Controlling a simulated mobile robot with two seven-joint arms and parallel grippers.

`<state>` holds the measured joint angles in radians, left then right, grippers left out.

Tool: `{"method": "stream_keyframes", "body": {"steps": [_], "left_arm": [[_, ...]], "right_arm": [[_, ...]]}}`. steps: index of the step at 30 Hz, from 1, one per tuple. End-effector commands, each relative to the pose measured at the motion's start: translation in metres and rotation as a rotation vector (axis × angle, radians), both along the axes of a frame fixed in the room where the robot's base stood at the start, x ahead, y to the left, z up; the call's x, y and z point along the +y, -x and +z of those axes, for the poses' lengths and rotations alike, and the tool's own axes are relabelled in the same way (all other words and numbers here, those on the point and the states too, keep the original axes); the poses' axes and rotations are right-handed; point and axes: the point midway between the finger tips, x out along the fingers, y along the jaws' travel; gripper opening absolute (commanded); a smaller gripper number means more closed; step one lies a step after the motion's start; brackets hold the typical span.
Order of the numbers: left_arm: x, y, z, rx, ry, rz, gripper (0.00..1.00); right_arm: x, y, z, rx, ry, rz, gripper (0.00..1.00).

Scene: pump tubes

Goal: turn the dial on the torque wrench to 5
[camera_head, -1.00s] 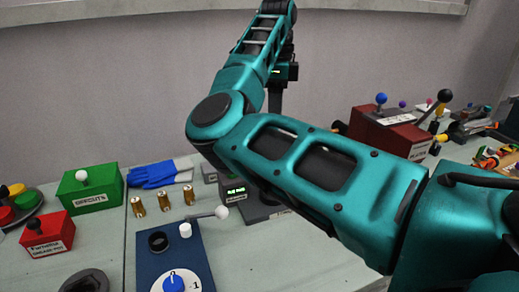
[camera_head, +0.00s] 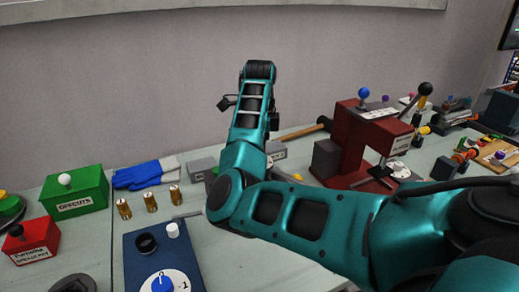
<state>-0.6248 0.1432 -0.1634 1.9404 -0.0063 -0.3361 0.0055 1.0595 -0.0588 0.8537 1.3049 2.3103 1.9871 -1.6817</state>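A dark blue panel (camera_head: 133,268) stands on the bench at the lower left. A dial with a blue knob (camera_head: 163,284) on a white face sits at its front, cut by the bottom edge of the view. The numbers 0 and 1 can be read on the dial. A black ring (camera_head: 146,243) and a white knob (camera_head: 172,230) sit behind the dial. I cannot tell if this panel is the torque wrench. My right arm reaches in from the right, well behind and above the dial. Its gripper's fingertips cannot be made out. My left gripper is not in view.
A green OFFCUTS box (camera_head: 85,201), a red box with a black knob (camera_head: 30,244), blue gloves (camera_head: 143,174) and brass pieces (camera_head: 150,202) stand at the left. A dark red press (camera_head: 345,142) stands right of my arm. Bare bench shows right of the panel.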

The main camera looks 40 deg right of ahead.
Motion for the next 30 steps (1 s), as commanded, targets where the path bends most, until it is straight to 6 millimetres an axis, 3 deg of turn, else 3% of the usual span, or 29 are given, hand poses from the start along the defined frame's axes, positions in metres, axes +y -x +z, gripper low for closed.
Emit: {"method": "stream_keyframes", "body": {"steps": [7, 24, 30], "left_arm": [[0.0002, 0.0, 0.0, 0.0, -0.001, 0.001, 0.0], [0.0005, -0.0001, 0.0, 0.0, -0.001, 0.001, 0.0], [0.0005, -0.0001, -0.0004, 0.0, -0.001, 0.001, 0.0]], "right_arm": [[-0.0002, -0.0001, -0.0007, 0.0, 0.001, 0.0, 0.58], [-0.0001, -0.0001, -0.0004, 0.0, 0.0, 0.0, 0.04], [0.0001, -0.0002, -0.0003, -0.001, 0.001, -0.01, 0.02]]}}
